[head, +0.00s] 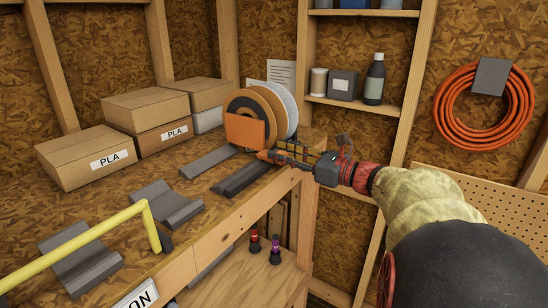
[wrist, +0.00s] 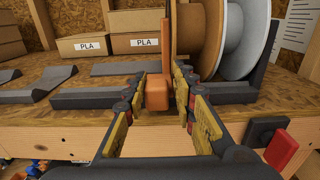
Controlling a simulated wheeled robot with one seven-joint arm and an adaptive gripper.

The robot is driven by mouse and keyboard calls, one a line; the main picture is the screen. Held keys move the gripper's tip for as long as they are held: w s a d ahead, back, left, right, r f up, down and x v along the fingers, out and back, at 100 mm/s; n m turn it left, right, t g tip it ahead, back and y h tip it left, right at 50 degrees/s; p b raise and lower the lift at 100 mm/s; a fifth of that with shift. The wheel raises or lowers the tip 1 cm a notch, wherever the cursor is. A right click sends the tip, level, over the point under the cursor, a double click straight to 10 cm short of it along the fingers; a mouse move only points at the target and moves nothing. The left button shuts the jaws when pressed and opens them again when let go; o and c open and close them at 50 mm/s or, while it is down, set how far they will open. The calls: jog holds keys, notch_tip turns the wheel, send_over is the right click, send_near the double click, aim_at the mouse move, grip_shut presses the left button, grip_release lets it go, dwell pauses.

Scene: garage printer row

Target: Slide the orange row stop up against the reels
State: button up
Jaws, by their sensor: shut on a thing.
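The orange row stop (head: 245,132) stands upright at the near end of the row of reels (head: 287,106) on the wooden bench. In the wrist view its thin orange plate (wrist: 167,38) rises beside the nearest brown reel (wrist: 188,28), very close; I cannot tell whether they touch. Its orange block (wrist: 157,93) sticks out toward me between my fingers. My gripper (head: 268,155) reaches in from the right at the bench's front edge and is shut on this block. The reels stand upright side by side, dark, tan and white. The stop's base is partly hidden.
Dark grey angled cradles (head: 165,202) lie along the bench left of the stop. PLA cartons (head: 83,156) stand behind. A yellow rail (head: 85,240) crosses the near left. A wooden post and shelves (head: 350,103) stand right of the bench.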

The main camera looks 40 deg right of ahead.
jog(key=o, duration=1)
jog(key=v, duration=1.2)
